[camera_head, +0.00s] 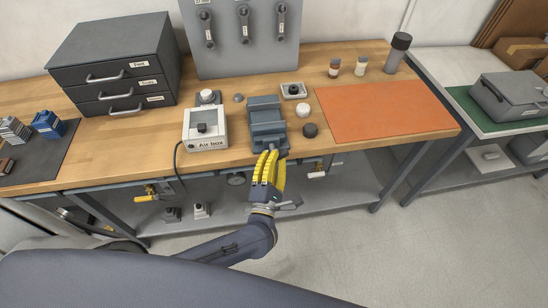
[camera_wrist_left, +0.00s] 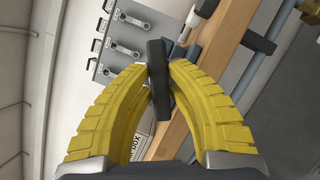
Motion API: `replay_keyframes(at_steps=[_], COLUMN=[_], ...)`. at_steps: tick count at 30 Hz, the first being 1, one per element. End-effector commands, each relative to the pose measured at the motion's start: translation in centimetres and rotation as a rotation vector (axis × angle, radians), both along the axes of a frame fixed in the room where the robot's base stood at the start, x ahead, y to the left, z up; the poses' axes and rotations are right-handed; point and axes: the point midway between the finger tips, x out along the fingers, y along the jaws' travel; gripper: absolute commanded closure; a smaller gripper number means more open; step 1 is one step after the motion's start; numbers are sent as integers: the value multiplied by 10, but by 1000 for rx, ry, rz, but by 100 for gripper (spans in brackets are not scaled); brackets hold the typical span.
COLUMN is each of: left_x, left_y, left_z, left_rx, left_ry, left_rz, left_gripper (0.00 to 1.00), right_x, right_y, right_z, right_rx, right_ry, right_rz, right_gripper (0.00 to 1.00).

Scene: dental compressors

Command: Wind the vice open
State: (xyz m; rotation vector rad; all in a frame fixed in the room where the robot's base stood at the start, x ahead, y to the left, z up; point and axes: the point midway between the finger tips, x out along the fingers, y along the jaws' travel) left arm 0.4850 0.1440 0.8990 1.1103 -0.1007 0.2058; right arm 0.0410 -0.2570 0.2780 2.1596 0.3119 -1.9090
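The blue-grey vice (camera_head: 266,118) stands at the front edge of the wooden bench, just right of the air box. My left gripper (camera_head: 270,154) is at the vice's front, with its yellow fingers pointing up toward it. In the left wrist view the two fingers (camera_wrist_left: 160,78) close from both sides on a dark bar, the vice handle (camera_wrist_left: 157,55). Part of the vice (camera_wrist_left: 184,51) shows behind the handle. In the head view the fingers largely hide the handle. The jaw gap is too small to judge. My right gripper is not in view.
The air box (camera_head: 205,128) stands close left of the vice. A dark round knob (camera_head: 310,130) and a white round piece (camera_head: 303,110) lie close right. An orange mat (camera_head: 380,110) covers the bench further right. A drawer cabinet (camera_head: 115,65) stands back left.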

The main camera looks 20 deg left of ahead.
Motion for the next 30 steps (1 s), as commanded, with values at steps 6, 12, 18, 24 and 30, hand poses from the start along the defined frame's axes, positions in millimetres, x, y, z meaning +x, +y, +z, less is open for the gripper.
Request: replay_keyframes(at_steps=[6, 12, 18, 24, 30], left_x=[0, 0, 0, 1, 1], left_y=[0, 0, 0, 0, -1], left_z=[0, 0, -1, -1, -1], left_rx=[0, -21, -110, -264, -435], left_ry=[0, -11, -54, -132, -219], left_rz=[0, 0, 2, 2, 3], left_gripper=[100, 100, 100, 100, 100], right_x=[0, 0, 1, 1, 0], right_y=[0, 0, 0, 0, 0], right_z=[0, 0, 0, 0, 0], right_rx=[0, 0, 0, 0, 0], right_ry=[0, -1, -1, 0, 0], right_rz=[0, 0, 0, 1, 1], right_gripper=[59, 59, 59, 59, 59])
